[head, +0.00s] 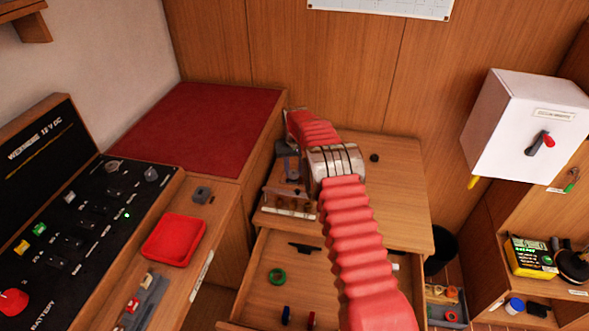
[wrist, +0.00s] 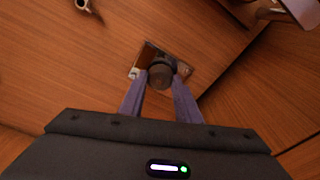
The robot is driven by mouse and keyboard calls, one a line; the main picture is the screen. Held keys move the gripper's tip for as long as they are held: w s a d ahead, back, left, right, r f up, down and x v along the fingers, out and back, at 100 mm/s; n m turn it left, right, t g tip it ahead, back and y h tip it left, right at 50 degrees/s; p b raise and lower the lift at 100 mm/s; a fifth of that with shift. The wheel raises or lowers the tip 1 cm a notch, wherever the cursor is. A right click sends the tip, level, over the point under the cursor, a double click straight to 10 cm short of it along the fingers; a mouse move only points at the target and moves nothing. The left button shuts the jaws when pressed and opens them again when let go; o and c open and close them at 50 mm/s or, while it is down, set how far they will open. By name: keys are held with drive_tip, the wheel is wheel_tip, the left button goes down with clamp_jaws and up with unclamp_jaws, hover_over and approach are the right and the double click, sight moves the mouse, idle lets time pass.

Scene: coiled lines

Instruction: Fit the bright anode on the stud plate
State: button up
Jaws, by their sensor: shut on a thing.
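My gripper (wrist: 161,78) is shut on a dark grey, round, stubby piece (wrist: 161,73), seen almost end-on between the two fingertips in the wrist view. It looks dull in this light, and I cannot tell whether it is the bright anode. Just behind it is a small plate (wrist: 146,56) with shiny metal corners, fixed on wood. The piece covers the plate's middle, so any stud is hidden. I cannot tell whether the piece touches the plate. In the head view my gripper (head: 290,160) is partly hidden by my arm, above the left side of the wooden cabinet top.
A wooden rack (head: 289,206) stands at the cabinet top's front left. The top's right side (head: 395,185) is mostly clear. A red tray (head: 173,239) lies left; a white switch box (head: 522,125) hangs right.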

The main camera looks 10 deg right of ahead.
drive_tip(key=shift+f, duration=0.3)
drive_tip(key=o, duration=1.2)
drive_tip(key=shift+o, duration=0.2)
drive_tip(key=shift+a, duration=0.1)
drive_tip(key=shift+r, duration=2.95)
drive_tip(key=shift+r, duration=0.25)
wheel_tip(320, 180, up, 13)
drive_tip(key=s, duration=0.1)
drive_tip(key=shift+s, duration=0.25)
